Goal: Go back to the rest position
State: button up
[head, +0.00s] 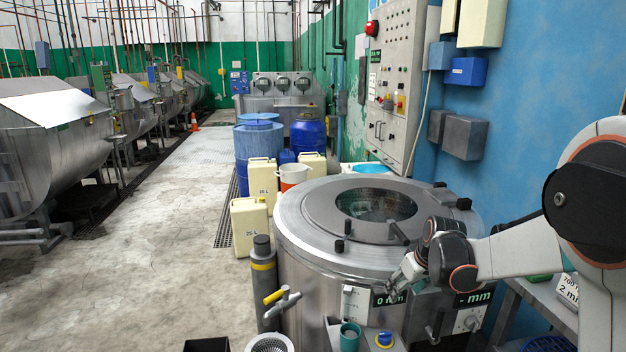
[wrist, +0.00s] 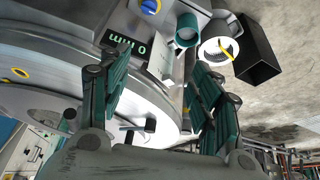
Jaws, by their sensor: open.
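My gripper (head: 408,275) is in front of the steel drum machine (head: 300,235), near its upper front edge, at the end of my arm reaching in from the right. In the wrist view my gripper (wrist: 158,65) has its two green-and-grey fingers spread apart, with nothing held between them. The machine's lid with a round glass window (head: 376,205) is down on top. A display reading 0 mm (head: 385,299) is just below the gripper; it also shows in the wrist view (wrist: 126,52).
A teal cup (head: 350,338) and blue knob (head: 385,339) are below the gripper. A white basket (head: 268,344) and black bin (head: 207,345) stand left. A grey post (head: 263,285) with a yellow band is beside the drum. A blue wall is right; the left floor is clear.

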jog(key=s+a+r+m+t, duration=0.1)
jog(key=s+a+r+m, duration=0.15)
jog(key=s+r, duration=1.15)
jog(key=s+a+f+m, duration=0.1)
jog(key=s, duration=0.8)
jog(key=s+a+f+t+h, duration=0.1)
jog(key=s, duration=0.9)
jog(key=shift+s+f+m, duration=0.25)
jog(key=shift+f+m, duration=0.1)
jog(key=shift+a, duration=0.1)
jog(key=shift+c, duration=0.4)
